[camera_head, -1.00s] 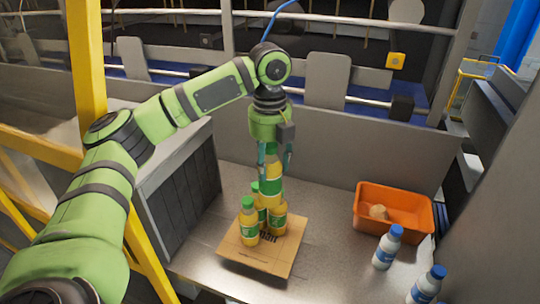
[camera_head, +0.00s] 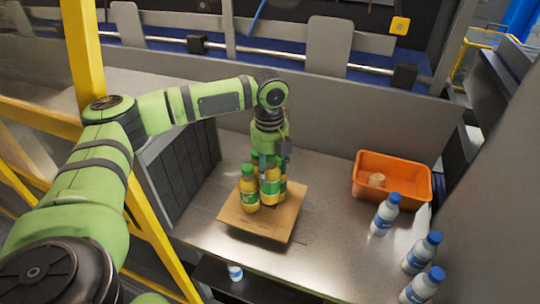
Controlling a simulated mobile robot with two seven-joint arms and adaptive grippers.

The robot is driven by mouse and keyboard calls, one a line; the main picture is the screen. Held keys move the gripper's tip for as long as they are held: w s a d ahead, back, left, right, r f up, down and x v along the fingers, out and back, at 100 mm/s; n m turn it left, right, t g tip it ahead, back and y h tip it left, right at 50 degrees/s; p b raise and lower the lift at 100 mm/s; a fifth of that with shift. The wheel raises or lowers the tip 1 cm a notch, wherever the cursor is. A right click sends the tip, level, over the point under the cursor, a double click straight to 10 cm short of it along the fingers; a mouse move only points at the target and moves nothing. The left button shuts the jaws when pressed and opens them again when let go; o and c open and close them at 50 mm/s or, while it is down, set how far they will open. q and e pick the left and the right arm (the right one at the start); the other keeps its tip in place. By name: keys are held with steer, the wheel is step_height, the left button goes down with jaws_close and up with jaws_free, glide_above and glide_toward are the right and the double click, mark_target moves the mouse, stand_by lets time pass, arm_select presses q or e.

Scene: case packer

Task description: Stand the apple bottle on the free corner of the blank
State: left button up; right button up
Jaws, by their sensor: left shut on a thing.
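The blank (camera_head: 265,228) is a flat brown cardboard sheet on the metal table. Yellow bottles with green labels stand close together on it. One with a green cap (camera_head: 249,192) is at the left, and another (camera_head: 283,186) shows partly at the right. My left gripper (camera_head: 269,163) points down over the blank, shut on the apple bottle (camera_head: 270,188), which is upright low among the other bottles. The gripper hides its top. I cannot tell whether its base touches the blank. My right gripper is not in view.
An orange bin (camera_head: 393,188) with a small tan object inside stands at the right. White bottles with blue caps (camera_head: 385,214) stand along the right side. A grey ribbed panel (camera_head: 182,175) borders the left. The table between blank and bin is clear.

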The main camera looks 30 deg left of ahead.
arm_select(q)
step_height(320, 180, down, 6)
steer(key=shift+b, duration=0.45)
steer(key=shift+f, duration=0.45)
stand_by(0.6)
steer(key=o, duration=1.5)
step_height(320, 180, up, 12)
